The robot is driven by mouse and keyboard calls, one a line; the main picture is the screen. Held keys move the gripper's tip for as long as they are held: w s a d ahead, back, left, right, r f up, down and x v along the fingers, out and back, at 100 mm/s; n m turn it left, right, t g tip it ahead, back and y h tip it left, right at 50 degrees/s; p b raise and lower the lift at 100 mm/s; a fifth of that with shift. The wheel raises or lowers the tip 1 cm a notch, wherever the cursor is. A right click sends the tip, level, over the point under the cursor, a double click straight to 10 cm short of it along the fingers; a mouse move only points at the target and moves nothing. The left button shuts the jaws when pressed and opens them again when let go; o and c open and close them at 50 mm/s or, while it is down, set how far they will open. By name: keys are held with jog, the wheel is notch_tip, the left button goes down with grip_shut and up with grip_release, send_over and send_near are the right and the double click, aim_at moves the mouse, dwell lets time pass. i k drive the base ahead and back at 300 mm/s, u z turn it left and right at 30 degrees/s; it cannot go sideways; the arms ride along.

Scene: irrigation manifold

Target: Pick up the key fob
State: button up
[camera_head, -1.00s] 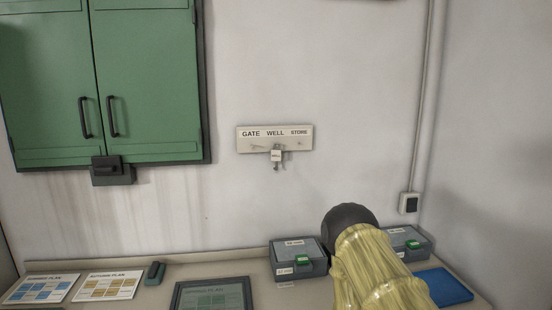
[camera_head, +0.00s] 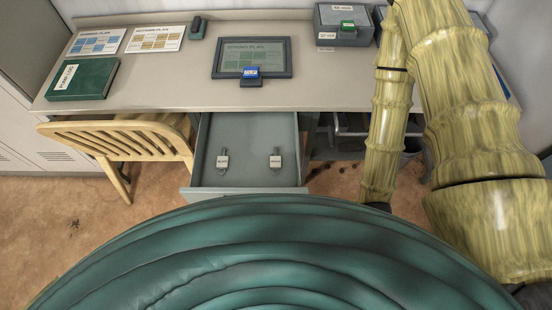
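Two small keys with pale tags lie apart on the floor of the open grey drawer (camera_head: 246,134) under the desk. The left key fob (camera_head: 223,161) and the right key fob (camera_head: 275,161) look much alike. The lettering on their tags is too small to read. My gripper is not visible. My arm comes down on the right of the drawer, and its thin lower link ends in a dark part behind my green body, so what is beyond is hidden.
A wooden chair (camera_head: 128,137) stands close left of the drawer. The desk (camera_head: 180,82) above holds a framed plan (camera_head: 252,57) with a blue piece at its lower edge, paper plans, a green book (camera_head: 83,79) and a grey case (camera_head: 344,25). Dark bins stand right of the drawer.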

aim_at(275, 160)
jog(key=z, duration=1.55)
jog(key=k, duration=1)
jog(key=u, duration=1.55)
jog(key=i, duration=0.5)
jog(key=z, duration=0.1)
